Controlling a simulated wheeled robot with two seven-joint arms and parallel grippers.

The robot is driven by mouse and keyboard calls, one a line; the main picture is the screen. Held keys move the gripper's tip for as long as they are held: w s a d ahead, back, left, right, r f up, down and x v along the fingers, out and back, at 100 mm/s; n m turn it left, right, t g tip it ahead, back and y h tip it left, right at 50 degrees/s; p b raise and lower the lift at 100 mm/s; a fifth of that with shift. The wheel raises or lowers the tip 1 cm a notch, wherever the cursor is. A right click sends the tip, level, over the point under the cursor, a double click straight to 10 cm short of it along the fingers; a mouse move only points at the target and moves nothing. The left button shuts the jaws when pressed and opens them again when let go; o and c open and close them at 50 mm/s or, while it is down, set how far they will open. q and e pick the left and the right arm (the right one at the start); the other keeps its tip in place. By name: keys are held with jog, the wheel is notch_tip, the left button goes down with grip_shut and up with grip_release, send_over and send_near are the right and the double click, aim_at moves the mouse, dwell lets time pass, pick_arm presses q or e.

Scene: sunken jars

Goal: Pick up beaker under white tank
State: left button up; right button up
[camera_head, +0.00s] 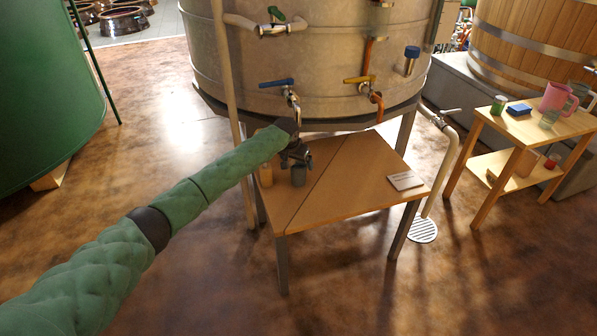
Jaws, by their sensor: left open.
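The pale tank (330,75) stands on legs in the middle, with several taps on its side. A wooden table (340,195) stands at its lower front. A small greyish beaker (298,177) stands upright at the table's left back part. My left gripper (298,164) is open, pointing down right at the beaker's top. I cannot tell whether its fingers are around the rim or only above it. Part of the beaker's top is hidden by the gripper. My right gripper is not in view.
A blue-handled tap (277,83) hangs above. A side table (490,125) holds a pink jug (556,97). The table's middle is clear.

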aim_at(298, 166)
pick_arm(q)
jog(key=x, duration=0.4)
jog(key=w+x, duration=0.1)
jog(key=x, duration=0.1)
jog(key=shift+w+a+r, duration=0.1)
jog(key=shift+a, duration=0.2)
jog(key=shift+w+d+f, duration=0.1)
jog(key=shift+w+f, duration=0.15)
jog(key=shift+f, duration=0.45)
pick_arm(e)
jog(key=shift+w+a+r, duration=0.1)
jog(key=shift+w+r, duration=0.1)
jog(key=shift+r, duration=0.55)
pick_arm(q)
jog(key=c, duration=1)
jog(key=shift+c, duration=1.2)
jog(key=shift+r, duration=0.15)
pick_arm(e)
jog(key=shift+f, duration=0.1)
